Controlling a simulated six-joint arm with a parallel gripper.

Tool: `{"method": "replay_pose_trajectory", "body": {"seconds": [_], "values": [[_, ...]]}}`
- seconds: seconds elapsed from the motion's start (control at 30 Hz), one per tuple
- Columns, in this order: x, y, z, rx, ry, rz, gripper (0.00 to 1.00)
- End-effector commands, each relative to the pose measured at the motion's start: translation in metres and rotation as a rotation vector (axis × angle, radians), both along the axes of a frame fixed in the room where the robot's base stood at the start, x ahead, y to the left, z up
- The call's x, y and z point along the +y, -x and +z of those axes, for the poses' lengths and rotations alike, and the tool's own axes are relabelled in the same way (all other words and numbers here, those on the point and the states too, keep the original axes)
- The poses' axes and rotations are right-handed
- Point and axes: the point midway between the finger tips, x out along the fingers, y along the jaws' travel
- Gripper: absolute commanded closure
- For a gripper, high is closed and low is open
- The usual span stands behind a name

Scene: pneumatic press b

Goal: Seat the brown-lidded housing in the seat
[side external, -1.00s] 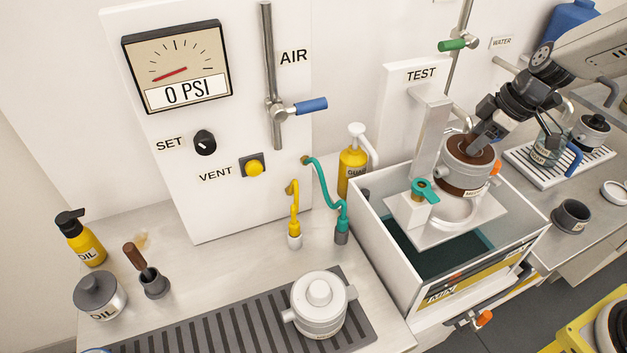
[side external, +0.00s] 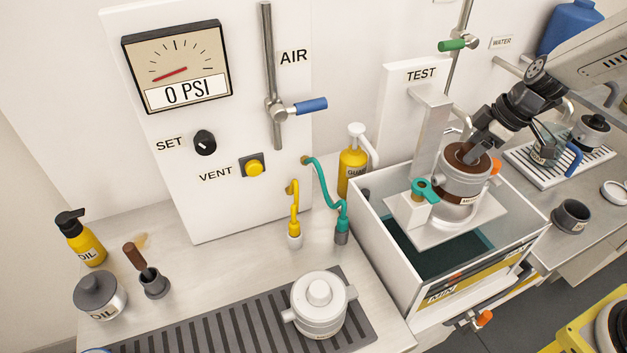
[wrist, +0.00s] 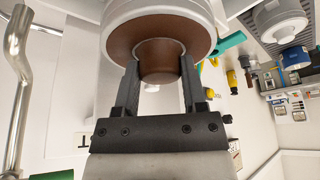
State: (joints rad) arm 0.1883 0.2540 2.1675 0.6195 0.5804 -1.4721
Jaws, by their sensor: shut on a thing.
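The brown-lidded housing (side external: 465,181) is a light grey cylinder with a brown top and an orange side fitting. My gripper (side external: 472,153) is shut on the brown knob of its lid from above; the wrist view shows both fingers (wrist: 158,88) around the brown knob (wrist: 158,62). The seat (side external: 452,216) is a pale ring on a white plate, with a teal clamp (side external: 425,191) at its left. The housing is right over the seat, looks upright and hides much of it. I cannot tell whether its base touches the ring.
The plate stands over an open white tank (side external: 370,222) with dark water. A white upright marked TEST (side external: 421,75) rises close behind the housing. A second grey housing (side external: 319,303) sits on a striped mat at the front. A racked tray (side external: 560,162) lies right.

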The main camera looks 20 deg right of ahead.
Motion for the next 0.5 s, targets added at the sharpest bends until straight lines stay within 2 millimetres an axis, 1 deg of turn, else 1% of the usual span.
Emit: {"method": "replay_pose_trajectory", "body": {"seconds": [0.5], "values": [[0.0, 0.0, -0.027, -0.001, 0.0, 0.0, 1.0]]}}
